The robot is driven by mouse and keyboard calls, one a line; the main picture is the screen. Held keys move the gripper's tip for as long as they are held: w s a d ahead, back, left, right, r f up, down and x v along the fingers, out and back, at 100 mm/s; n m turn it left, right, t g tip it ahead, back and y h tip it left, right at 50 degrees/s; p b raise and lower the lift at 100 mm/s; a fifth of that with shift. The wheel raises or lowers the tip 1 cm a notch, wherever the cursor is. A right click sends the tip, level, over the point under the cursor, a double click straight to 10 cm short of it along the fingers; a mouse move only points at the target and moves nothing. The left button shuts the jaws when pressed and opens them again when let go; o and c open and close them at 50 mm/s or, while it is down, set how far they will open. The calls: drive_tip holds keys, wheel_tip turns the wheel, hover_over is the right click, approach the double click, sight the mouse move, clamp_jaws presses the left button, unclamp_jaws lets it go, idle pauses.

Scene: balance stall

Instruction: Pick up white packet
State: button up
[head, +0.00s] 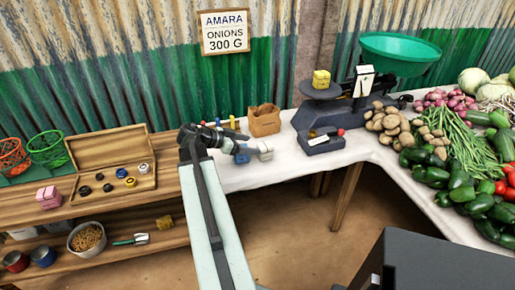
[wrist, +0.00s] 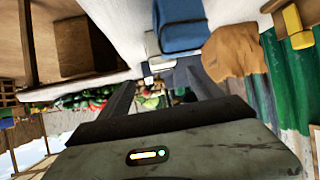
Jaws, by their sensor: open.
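The white packet (head: 265,151) stands on the white cloth of the counter, just right of a blue packet (head: 242,154). In the wrist view a pale packet (wrist: 152,44), which looks like the white one, shows partly behind the blue packet (wrist: 184,26). My gripper (head: 232,142) is at the left of the blue packet in the head view, with the white packet beyond that. It is open, with its two fingers apart in the wrist view (wrist: 160,88) and nothing seen between them. My gripper hides part of the counter behind it.
A brown paper bag (head: 264,122) stands behind the packets. A balance scale (head: 330,112) with a yellow packet (head: 321,79) is to the right, before heaped vegetables (head: 460,170). An open wooden box (head: 112,185) and a pink packet (head: 48,197) are left. Cloth right of the white packet is clear.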

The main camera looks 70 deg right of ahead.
sight(262, 146)
drive_tip(key=b+x, duration=0.1)
drive_tip(key=x, duration=0.1)
drive_tip(key=b+x, duration=0.1)
drive_tip(key=x, duration=0.1)
drive_tip(key=b+x, duration=0.1)
drive_tip(key=x, duration=0.2)
drive_tip(key=shift+w+d+f+b, duration=0.15)
drive_tip(key=shift+w+f+b, duration=0.15)
drive_tip(key=shift+b, duration=0.1)
drive_tip(key=shift+s+d, duration=0.15)
drive_tip(key=shift+s, duration=0.05)
drive_tip(key=shift+r, duration=0.1)
drive_tip(key=shift+c, duration=0.3)
clamp_jaws()
